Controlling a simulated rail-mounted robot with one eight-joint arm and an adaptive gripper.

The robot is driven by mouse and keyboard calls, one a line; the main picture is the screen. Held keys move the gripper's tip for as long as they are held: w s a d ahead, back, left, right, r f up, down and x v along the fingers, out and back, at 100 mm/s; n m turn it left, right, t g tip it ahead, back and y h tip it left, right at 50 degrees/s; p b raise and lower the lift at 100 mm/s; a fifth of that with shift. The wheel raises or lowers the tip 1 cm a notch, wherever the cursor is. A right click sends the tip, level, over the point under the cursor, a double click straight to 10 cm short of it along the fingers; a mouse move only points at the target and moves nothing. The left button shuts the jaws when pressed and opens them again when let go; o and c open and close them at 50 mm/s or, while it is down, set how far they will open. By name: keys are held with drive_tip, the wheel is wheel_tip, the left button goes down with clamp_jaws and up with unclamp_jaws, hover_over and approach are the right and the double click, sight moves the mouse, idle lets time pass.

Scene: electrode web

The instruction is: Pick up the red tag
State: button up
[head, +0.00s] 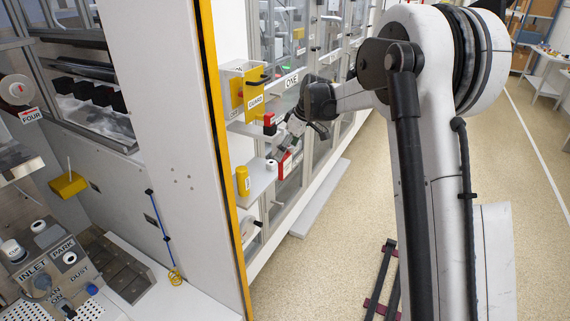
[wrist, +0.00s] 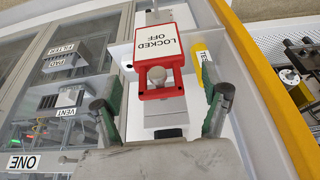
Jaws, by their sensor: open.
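In the head view a red piece (head: 285,165), which looks like the tag, is at the shelf beside my gripper (head: 282,148). In the wrist view my gripper (wrist: 162,98) is open, with one green-and-grey finger on each side of the tag's lower end. I see gaps between the fingers and the tag. Nothing is held.
A yellow cylinder (wrist: 202,66) stands on the shelf close to the right finger; it also shows in the head view (head: 243,180). A yellow GUARD box (head: 252,92) and a small red block (head: 269,119) are above the shelf. Glazed cabinet doors (wrist: 60,90) lie to the left in the wrist view.

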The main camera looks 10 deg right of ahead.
drive_tip(key=shift+x, duration=1.15)
drive_tip(key=shift+c, duration=0.4)
drive_tip(key=c, duration=1.2)
drive_tip(key=shift+c, duration=0.2)
drive_tip(key=shift+r, duration=0.1)
drive_tip(key=shift+r, duration=0.5)
drive_tip(key=shift+s+d+r, duration=0.15)
drive_tip(key=shift+d, duration=0.15)
drive_tip(key=s+d+b, duration=0.2)
drive_tip(key=s+d, duration=0.9)
drive_tip(key=d, duration=0.2)
drive_tip(key=shift+s, duration=0.3)
